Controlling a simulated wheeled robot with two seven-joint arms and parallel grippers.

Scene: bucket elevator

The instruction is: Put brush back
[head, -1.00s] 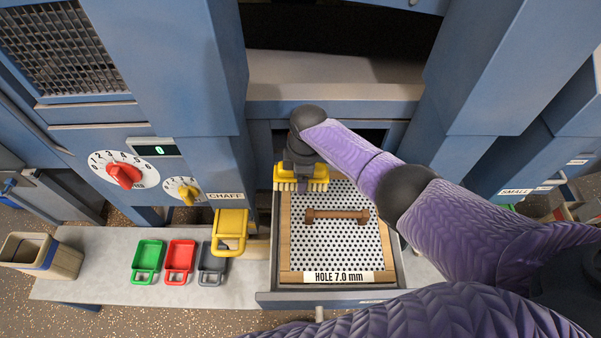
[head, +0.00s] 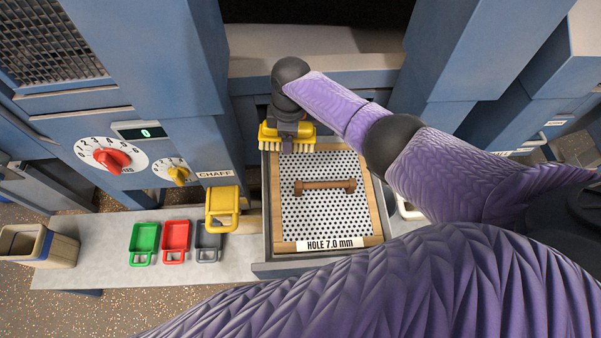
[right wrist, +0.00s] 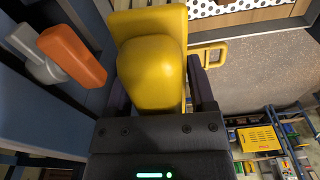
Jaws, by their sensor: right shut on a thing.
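The brush (head: 287,138) has a yellow block and pale bristles that point down in the head view. My right gripper (head: 289,120) is shut on it and holds it at the far left corner of the sieve tray. I cannot tell whether the bristles touch anything. In the right wrist view, the brush's yellow body (right wrist: 150,65) sits between the dark fingers. The sieve tray (head: 377,215) has a wooden frame, a dotted plate and a label "HOLE 7.0 mm". A brown bar (head: 325,187) lies across its middle. My left gripper is out of view.
A green scoop (head: 144,237), a red scoop (head: 176,235) and a grey scoop (head: 208,240) lie on the grey bench (head: 95,265). A yellow bin (head: 222,200) hangs under the CHAFF label. A tan container (head: 60,250) stands at the left. Blue machine columns flank the tray.

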